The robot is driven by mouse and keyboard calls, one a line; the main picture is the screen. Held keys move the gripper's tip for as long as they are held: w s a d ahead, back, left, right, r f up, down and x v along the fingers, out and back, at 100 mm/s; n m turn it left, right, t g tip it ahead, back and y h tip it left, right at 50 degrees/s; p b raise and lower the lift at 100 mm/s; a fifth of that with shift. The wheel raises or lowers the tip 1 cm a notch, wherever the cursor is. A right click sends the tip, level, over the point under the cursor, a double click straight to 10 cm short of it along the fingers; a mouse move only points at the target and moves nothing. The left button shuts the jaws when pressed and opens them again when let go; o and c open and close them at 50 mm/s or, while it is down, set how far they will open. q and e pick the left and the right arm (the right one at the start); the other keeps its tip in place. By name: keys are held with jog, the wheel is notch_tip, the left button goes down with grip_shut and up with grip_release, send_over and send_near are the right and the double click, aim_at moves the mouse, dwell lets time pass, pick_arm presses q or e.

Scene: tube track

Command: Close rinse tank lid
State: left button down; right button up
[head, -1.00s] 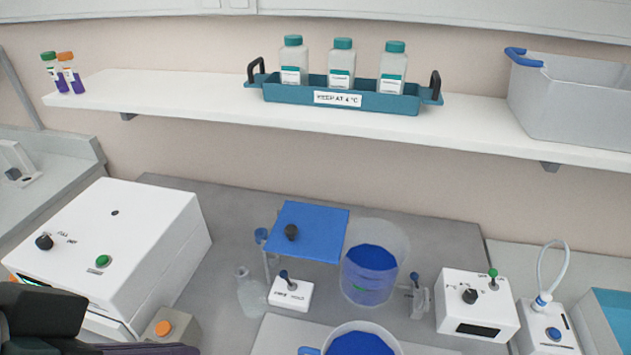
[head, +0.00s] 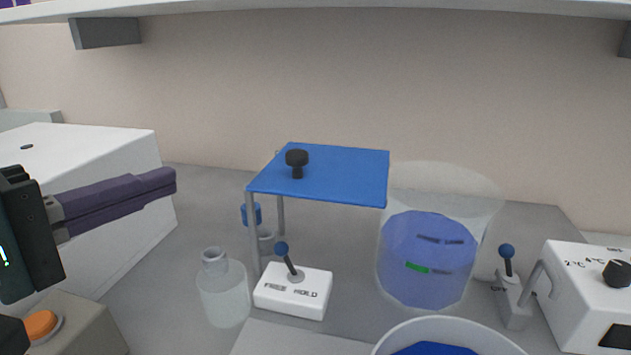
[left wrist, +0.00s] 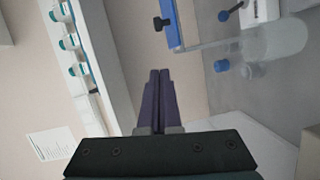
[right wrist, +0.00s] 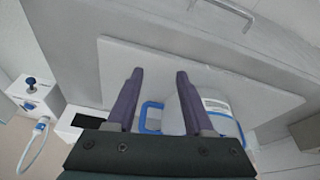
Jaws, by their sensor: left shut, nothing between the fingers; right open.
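The blue lid (head: 335,176) is a flat square plate with a black knob (head: 297,160) near its left side. It stands on thin posts, level, to the left of the clear rinse tank (head: 428,255), whose top is uncovered. Blue liquid with dark and green pieces shows in the tank. My left gripper (head: 172,181) is shut and empty, left of the lid and apart from it. In the left wrist view the lid (left wrist: 167,22) and knob (left wrist: 160,24) lie ahead of the shut fingers (left wrist: 159,75). My right gripper (right wrist: 158,75) is open and appears only in the right wrist view.
A white FREE/HOLD switch box (head: 292,291) stands below the lid, with a clear bottle (head: 222,290) beside it. A white tub (head: 450,333) is in front of the tank. A control box (head: 590,298) is at right, a white machine (head: 90,200) at left. A shelf (head: 400,8) hangs above.

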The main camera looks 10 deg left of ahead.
aim_at(266, 187)
jog(key=shift+r, duration=0.1)
jog(key=shift+r+p, duration=0.35)
jog(key=shift+p, duration=0.15)
pick_arm(q)
jog(key=x, duration=0.4)
jog(key=d+x, duration=0.1)
jog(key=x, duration=0.6)
jog(key=shift+d+p, duration=0.35)
jog(key=shift+d, duration=0.1)
jog(key=shift+w+d+f, duration=0.2)
jog(key=shift+w+d, duration=0.1)
jog(key=shift+d, duration=0.35)
pick_arm(e)
jog(key=shift+r, duration=0.4)
pick_arm(q)
jog(key=shift+d, duration=0.1)
